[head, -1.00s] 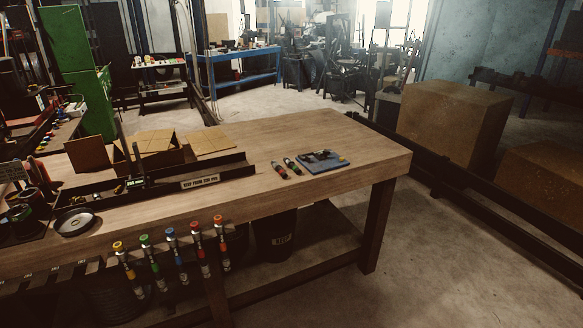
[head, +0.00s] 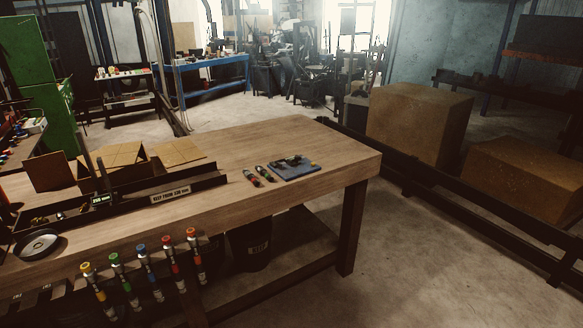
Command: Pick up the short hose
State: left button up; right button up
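Two short dark pieces with coloured ends lie side by side on the wooden workbench (head: 290,150). The left piece (head: 251,178) has a red end, and the right piece (head: 265,173) shows some green. They look like short hoses, but they are too small to tell for sure. Just right of them, apart, is a blue-grey plate (head: 296,168) with small dark parts on it. Neither of my grippers is in view.
A long dark tray (head: 215,181) with labels runs along the bench's left part, with a round metal dish (head: 37,245) in front. Several coloured-collar tools (head: 149,272) hang on the front edge. Cardboard boxes (head: 418,125) stand beyond a dark rail at right. Floor at front right is clear.

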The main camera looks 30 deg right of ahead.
aim_at(262, 172)
jog(key=i+l, duration=1.7)
jog(key=i+l+z, duration=0.05)
jog(key=i+l, duration=0.05)
